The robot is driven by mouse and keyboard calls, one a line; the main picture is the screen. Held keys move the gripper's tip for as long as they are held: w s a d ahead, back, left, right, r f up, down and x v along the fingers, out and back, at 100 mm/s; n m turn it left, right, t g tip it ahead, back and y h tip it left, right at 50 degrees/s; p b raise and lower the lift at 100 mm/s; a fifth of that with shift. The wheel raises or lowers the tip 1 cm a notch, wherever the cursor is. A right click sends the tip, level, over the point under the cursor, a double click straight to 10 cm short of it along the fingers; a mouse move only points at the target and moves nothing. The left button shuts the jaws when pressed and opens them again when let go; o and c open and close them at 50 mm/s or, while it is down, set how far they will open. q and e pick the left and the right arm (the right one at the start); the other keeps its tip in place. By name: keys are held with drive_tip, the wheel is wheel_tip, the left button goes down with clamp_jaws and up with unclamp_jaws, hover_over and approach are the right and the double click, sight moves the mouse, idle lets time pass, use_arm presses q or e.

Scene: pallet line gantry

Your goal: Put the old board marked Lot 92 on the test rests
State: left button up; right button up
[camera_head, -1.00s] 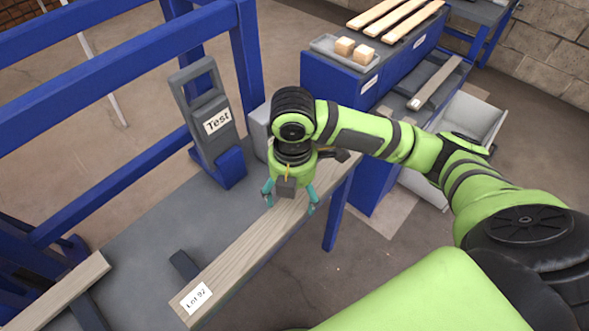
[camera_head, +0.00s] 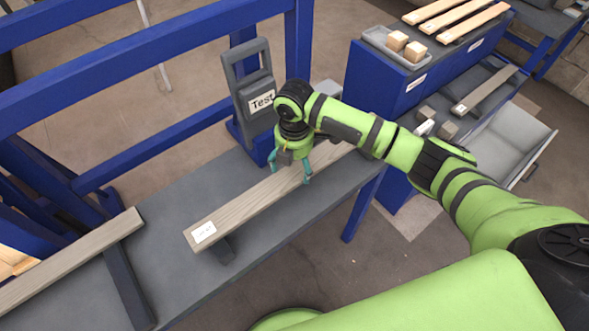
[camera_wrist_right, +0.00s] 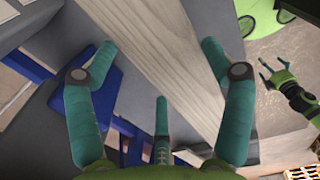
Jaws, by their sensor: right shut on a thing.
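The old board (camera_head: 240,209) is a long grey plank with a white label near its front-left end; the label's text is legible only in the earlier frame, as Lot 92. My right gripper (camera_head: 290,180) is shut on the board, one finger on each side. The board also runs between the fingers in the right wrist view (camera_wrist_right: 160,60). A dark test rest (camera_head: 226,250) shows under the labelled end; I cannot tell if they touch. The "Test" stand (camera_head: 255,95) is behind the gripper. My left gripper (camera_wrist_right: 273,72) appears open and empty in the right wrist view.
The grey bench (camera_head: 290,230) has clear room in front of the board. Another plank (camera_head: 70,262) lies at left across a dark support (camera_head: 130,288). Blue rails (camera_head: 130,70) stand behind. A blue cabinet (camera_head: 375,85) with a tray (camera_head: 377,38) of wooden blocks is at right.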

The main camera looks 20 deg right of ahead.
sight(295, 168)
wheel_tip(295, 168, down, 3)
drive_tip(key=shift+r+p, duration=0.2)
drive_tip(key=shift+p, duration=0.15)
drive_tip(key=shift+f, duration=0.4)
drive_tip(key=shift+f, duration=0.1)
drive_tip(key=o, duration=1.2)
drive_tip(key=shift+o, duration=0.2)
wheel_tip(295, 168, up, 12)
drive_tip(key=b, duration=0.1)
drive_tip(key=shift+b, duration=0.3)
drive_tip(key=shift+s, duration=0.1)
